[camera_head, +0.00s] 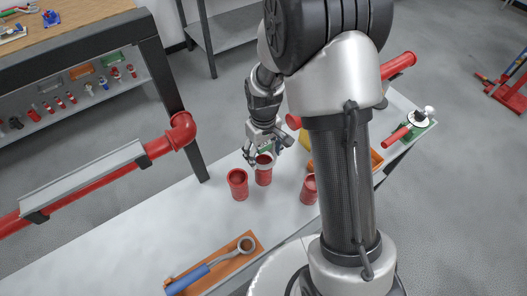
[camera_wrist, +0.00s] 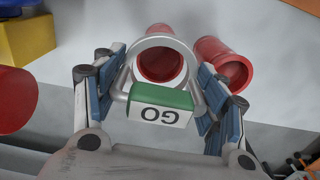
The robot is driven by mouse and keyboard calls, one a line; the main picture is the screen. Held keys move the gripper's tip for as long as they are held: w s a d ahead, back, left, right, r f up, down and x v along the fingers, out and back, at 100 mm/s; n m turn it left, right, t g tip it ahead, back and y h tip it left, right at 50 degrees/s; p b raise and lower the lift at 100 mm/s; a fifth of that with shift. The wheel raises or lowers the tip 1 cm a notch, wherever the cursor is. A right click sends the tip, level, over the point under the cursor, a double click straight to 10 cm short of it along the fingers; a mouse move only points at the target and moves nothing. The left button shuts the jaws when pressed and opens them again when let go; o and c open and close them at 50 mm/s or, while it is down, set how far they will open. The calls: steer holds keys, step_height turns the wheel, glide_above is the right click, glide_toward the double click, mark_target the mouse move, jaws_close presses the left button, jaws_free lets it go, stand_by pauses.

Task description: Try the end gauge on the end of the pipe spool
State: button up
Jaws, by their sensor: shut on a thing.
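My gripper (camera_head: 264,148) is shut on the end gauge (camera_wrist: 163,96), a grey ring with a green and white block marked GO. The gauge's ring also shows in the head view (camera_head: 264,157). The ring is at the open upper end of a red pipe spool (camera_head: 263,176), which stands upright on the table. In the wrist view the spool's mouth (camera_wrist: 160,64) shows through the ring. I cannot tell whether the ring is around the spool's end or just above it. The fingers stand on both sides of the gauge.
A second red spool (camera_head: 238,185) stands close to the left, and a third (camera_head: 309,189) to the right. An orange tray (camera_head: 252,240) with a blue-handled wrench lies at the front. A yellow block (camera_wrist: 28,38) is nearby. A red pipe (camera_head: 90,185) runs along the left.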

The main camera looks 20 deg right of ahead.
mark_target(263, 162)
steer(key=shift+f+b, duration=1.35)
steer(key=shift+f, duration=0.65)
steer(key=shift+r, duration=0.2)
